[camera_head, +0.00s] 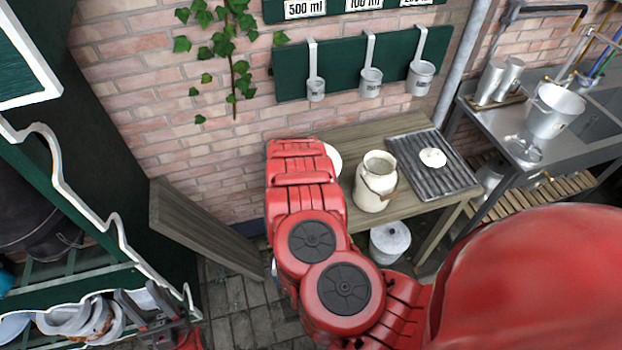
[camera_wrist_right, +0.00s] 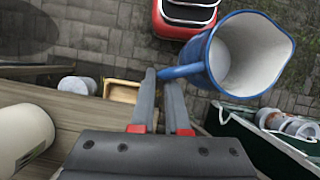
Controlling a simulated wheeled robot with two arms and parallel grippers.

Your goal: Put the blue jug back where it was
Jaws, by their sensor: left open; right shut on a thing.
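The blue jug (camera_wrist_right: 198,50), with a white inside, shows in the right wrist view, its mouth facing the camera. My right gripper (camera_wrist_right: 160,80) is shut on its handle and holds it over the paved floor. In the head view my red right arm hides the right gripper and nearly all of the jug. My left gripper (camera_head: 144,302) is open and empty at the lower left, beside the green shelf unit (camera_head: 95,275) and close to white enamel dishes (camera_head: 78,318) on it.
A wooden table (camera_head: 340,135) against the brick wall holds a cream churn (camera_head: 373,185) and a ridged metal tray (camera_head: 432,162). A lidded grey pot (camera_head: 390,240) stands below. A metal sink bench (camera_head: 500,125) is at right.

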